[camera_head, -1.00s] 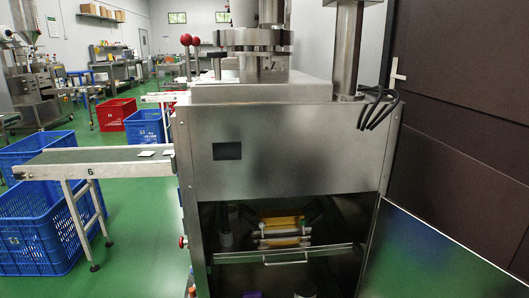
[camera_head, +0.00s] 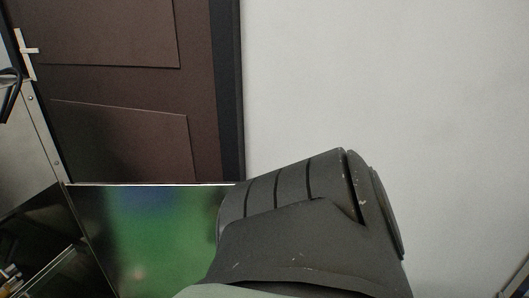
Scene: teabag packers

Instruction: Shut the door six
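The open metal door panel (camera_head: 150,240) of the machine shows at the lower left in the head view. It is shiny and reflects the green floor, and it stands swung out from the machine cabinet (camera_head: 33,130) at the left edge. The cabinet's dark open inside (camera_head: 35,235) shows at the lower left. A dark grey link of my own arm covers the right end of the door panel; I cannot tell whether it touches the panel. Neither of my grippers is in view.
A brown room door (camera_head: 130,90) with a light handle (camera_head: 27,48) stands behind the panel. A plain white wall (camera_head: 390,80) fills the right side. Black cables (camera_head: 9,90) hang at the left edge.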

